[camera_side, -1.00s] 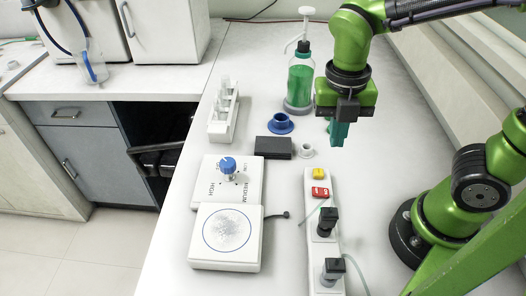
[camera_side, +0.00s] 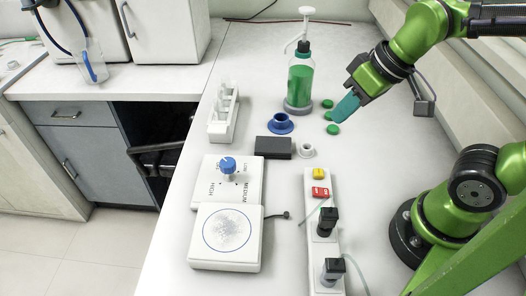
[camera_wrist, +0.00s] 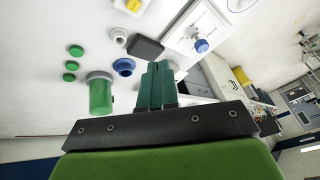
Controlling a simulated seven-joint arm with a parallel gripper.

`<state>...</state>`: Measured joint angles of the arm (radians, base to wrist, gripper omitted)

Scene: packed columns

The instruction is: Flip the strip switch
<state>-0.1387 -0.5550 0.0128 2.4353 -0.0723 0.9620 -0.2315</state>
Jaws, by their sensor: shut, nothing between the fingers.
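The white power strip (camera_side: 319,215) runs along the bench in the side view. It carries a red switch (camera_side: 320,192), a yellow piece (camera_side: 318,174) at its far end, and two dark plugs. The strip's end with the yellow piece shows at the top edge of the wrist view (camera_wrist: 131,6). My gripper (camera_side: 343,108) is beyond the strip, raised and tilted, with its teal fingers shut and empty. The closed fingers also show in the wrist view (camera_wrist: 157,85). Which way the red switch is set cannot be told.
A pump bottle with green liquid (camera_side: 299,82), several green discs (camera_side: 333,129), a blue ring-shaped piece (camera_side: 280,123), a black box (camera_side: 274,147) and a small white ring (camera_side: 307,150) lie around the gripper. A stirrer plate with a blue knob (camera_side: 228,164) stands left of the strip.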

